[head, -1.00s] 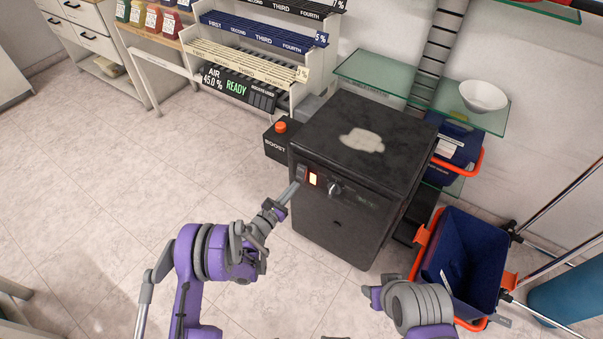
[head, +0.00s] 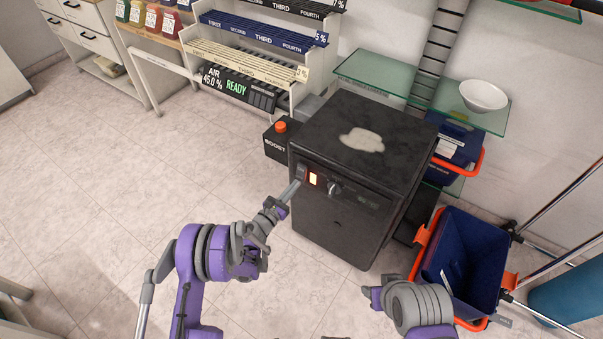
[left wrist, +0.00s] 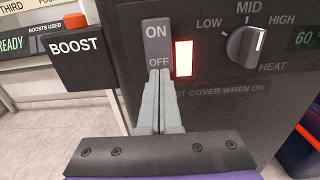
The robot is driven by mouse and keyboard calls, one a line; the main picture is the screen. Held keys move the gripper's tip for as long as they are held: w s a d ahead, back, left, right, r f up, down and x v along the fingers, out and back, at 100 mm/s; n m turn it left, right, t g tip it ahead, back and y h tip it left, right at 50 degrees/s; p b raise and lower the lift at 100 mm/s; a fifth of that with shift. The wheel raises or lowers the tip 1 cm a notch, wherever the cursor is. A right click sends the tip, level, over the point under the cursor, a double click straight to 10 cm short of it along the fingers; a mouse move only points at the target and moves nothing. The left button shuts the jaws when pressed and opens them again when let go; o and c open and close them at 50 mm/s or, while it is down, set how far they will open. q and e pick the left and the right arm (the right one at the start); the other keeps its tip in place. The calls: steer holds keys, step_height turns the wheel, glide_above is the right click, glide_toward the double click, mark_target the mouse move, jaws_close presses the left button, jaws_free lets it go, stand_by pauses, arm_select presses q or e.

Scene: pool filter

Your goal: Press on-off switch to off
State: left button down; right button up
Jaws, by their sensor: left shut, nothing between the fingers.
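The on-off switch (left wrist: 158,42) is a grey rocker on the front of a black cabinet (head: 345,225), with ON at its top and OFF at its bottom. A lit orange-white indicator (left wrist: 183,58) glows just right of it and also shows in the head view (head: 313,178). My left gripper (left wrist: 160,75) is shut and empty. Its fingertips are at the lower, OFF end of the switch and hide part of that area; I cannot tell whether they press it. In the head view my left gripper (head: 294,189) reaches the cabinet's upper left front. My right gripper's fingers are not visible.
A heat dial (left wrist: 243,42) sits right of the indicator. A black BOOST box (head: 281,140) with an orange button stands left of the cabinet. A blue bucket (head: 465,262) with orange trim stands to the right. The floor at left is clear.

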arm_select(q)
steer(key=shift+w+d, duration=0.45)
steer(key=shift+w, duration=0.1)
steer(key=b+v, duration=0.2)
steer(key=v, duration=0.5)
stand_by(0.5)
stand_by(0.3)
